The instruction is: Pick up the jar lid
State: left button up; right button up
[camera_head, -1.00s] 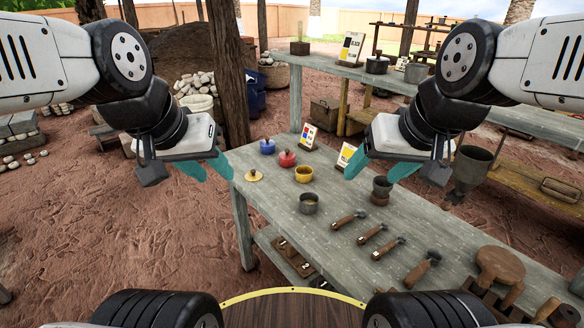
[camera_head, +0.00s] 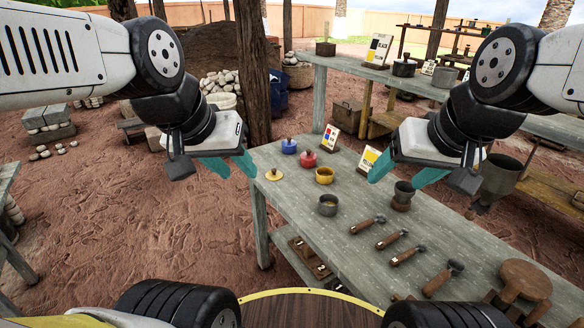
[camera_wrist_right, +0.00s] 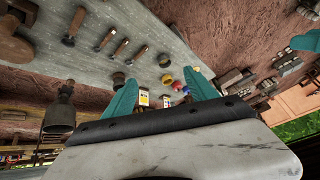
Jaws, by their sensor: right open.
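The yellow jar lid (camera_head: 274,175) lies flat by itself at the left edge of the grey table (camera_head: 338,235), knob up. A yellow jar (camera_head: 324,176) without a lid stands to its right. Blue (camera_head: 289,146) and red (camera_head: 308,159) jars with lids stand behind. My left gripper (camera_head: 240,174) hangs open and empty, just left of the lid in the picture. My right gripper (camera_head: 395,183) is open and empty, right of the yellow jar in the picture. The right wrist view shows its spread fingers (camera_wrist_right: 160,78) with the yellow jar (camera_wrist_right: 167,79) beyond.
A grey pot (camera_head: 328,205) and a dark cup on a stand (camera_head: 402,195) are on the table. Several wooden-handled tools (camera_head: 407,255) lie at the front right. Cards stand behind the jars. A tree trunk (camera_head: 252,75) rises behind the table. Open dirt ground lies to the left.

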aim_at(274, 175)
jog(key=i+j+z, duration=0.25)
jog(key=j, duration=0.2)
jog(key=i+j+z, duration=0.1)
jog(key=j+z, duration=0.2)
jog(key=j, duration=0.15)
jog(key=i+j+z, duration=0.1)
jog(key=j+z, duration=0.15)
jog(key=j, duration=0.25)
jog(key=i+j+z, duration=0.1)
jog(key=j+z, duration=0.15)
jog(key=j, duration=0.25)
